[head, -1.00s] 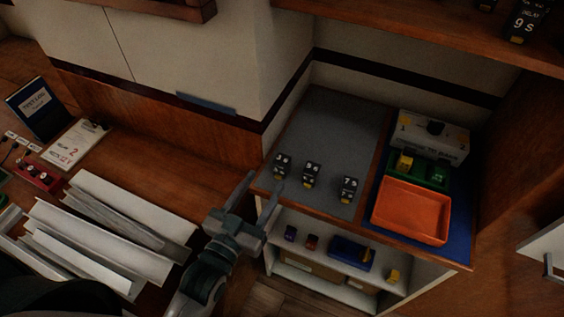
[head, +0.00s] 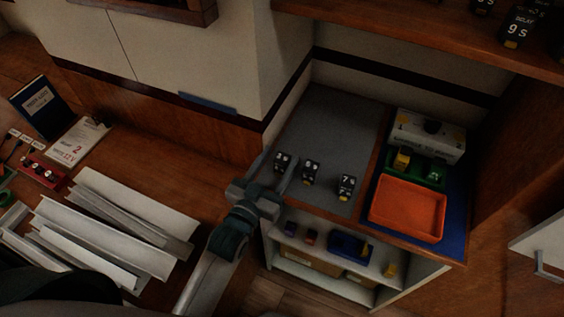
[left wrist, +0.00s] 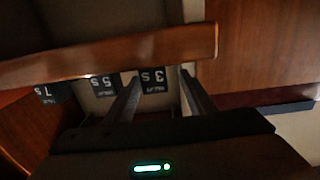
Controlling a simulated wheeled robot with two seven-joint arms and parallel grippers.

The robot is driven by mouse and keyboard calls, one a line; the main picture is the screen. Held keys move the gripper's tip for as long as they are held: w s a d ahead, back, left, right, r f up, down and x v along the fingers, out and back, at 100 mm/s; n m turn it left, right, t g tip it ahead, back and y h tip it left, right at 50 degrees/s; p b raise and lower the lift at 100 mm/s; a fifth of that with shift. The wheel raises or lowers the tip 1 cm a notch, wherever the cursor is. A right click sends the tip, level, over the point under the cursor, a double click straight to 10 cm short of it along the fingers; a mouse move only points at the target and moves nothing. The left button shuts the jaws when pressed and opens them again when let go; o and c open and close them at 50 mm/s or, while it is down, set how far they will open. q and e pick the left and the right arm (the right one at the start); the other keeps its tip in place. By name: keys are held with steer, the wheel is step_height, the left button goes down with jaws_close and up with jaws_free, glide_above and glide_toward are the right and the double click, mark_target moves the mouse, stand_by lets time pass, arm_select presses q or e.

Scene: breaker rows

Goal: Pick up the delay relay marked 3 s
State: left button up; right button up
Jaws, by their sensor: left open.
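The delay relay marked 3 s (left wrist: 154,82) is a small black block with white print; in the left wrist view it shows between my finger tips. In the head view it is the leftmost relay (head: 282,160) on the grey mat (head: 335,125), its print too small to read. My left gripper (head: 277,168) is open at the mat's front left corner, its fingers pointing at this relay. No grip on it shows. The relays marked 5 s (left wrist: 104,84) and 7 s (left wrist: 53,92) stand in the same row. My right gripper is not in view.
Right of the mat are an orange tray (head: 408,238), a green tray with small blocks and a grey-white box (head: 428,135). A wooden edge (left wrist: 110,55) crosses the left wrist view. A shelf (head: 420,35) with more relays overhangs the back. White channels (head: 100,235) lie left.

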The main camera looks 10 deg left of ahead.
mark_target(285, 155)
arm_select(q)
steer(key=p+x, duration=0.1)
steer(key=x, duration=0.3)
steer(key=shift+w+d+f+p, duration=0.1)
steer(key=shift+d+f+p, duration=0.1)
steer(key=shift+d+p, duration=0.2)
steer(key=shift+w+f, duration=0.1)
steer(key=shift+w, duration=0.2)
steer(key=shift+c, duration=0.3)
steer(key=c, duration=1.1)
